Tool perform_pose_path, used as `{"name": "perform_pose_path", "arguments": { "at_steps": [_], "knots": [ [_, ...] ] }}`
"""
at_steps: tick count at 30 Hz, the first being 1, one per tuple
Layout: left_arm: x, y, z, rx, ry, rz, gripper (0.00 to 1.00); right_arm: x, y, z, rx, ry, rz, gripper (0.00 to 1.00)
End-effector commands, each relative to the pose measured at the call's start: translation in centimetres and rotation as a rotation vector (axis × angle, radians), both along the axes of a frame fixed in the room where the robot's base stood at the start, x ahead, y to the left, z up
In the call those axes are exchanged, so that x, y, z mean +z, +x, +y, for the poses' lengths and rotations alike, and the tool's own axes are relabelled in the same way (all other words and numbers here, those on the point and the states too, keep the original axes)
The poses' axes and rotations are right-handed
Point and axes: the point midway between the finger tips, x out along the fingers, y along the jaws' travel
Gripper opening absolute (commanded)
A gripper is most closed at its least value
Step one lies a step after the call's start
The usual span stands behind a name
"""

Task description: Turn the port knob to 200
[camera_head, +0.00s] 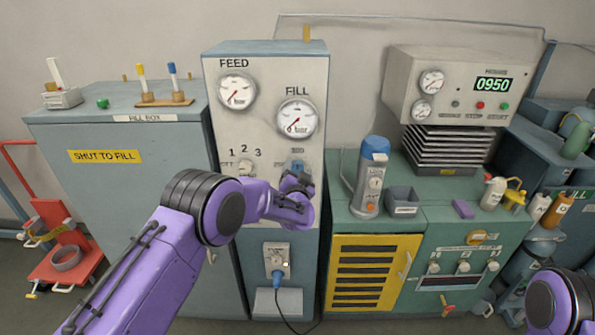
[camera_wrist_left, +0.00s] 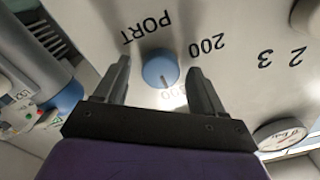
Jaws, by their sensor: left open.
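The blue port knob (camera_wrist_left: 160,70) is on the pale panel, between the labels PORT and 200, with a fainter label, likely 300, beside it. All labels are upside down in the left wrist view. A small pale mark on the knob seems to face the faint label. My left gripper (camera_wrist_left: 158,74) is open, with one finger on each side of the knob and gaps between. In the head view my left gripper (camera_head: 297,187) is in front of the panel, just below the partly hidden blue knob (camera_head: 296,165). My right gripper is out of view.
FEED (camera_head: 237,90) and FILL (camera_head: 297,118) gauges are above the knob. A 1-2-3 selector (camera_head: 246,166) is to its left. A plugged-in cable (camera_head: 277,274) is below. A blue-topped device (camera_head: 371,175) stands on the green cabinet to the right.

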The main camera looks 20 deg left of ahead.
Motion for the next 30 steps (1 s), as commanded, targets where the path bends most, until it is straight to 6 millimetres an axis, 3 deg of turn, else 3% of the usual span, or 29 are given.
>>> {"name": "perform_pose_path", "arguments": {
  "at_steps": [2, 7, 8, 20, 30],
  "knots": [
    [0.0, 0.0, 0.0, 0.000, 0.000, 0.000, 0.69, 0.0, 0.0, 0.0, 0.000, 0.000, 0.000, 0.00],
    [0.0, 0.0, 0.0, 0.000, 0.000, 0.000, 0.17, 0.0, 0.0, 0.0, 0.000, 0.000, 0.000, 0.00],
    [0.0, 0.0, 0.0, 0.000, 0.000, 0.000, 0.13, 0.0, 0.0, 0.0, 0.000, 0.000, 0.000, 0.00],
    [-0.1, 0.0, 0.0, 0.000, -0.064, -0.020, 0.13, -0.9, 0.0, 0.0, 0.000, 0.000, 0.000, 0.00],
    [-0.4, 0.0, 0.0, -0.001, -0.314, -0.092, 0.13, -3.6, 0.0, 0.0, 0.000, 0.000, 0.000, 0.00]
  ]
}}
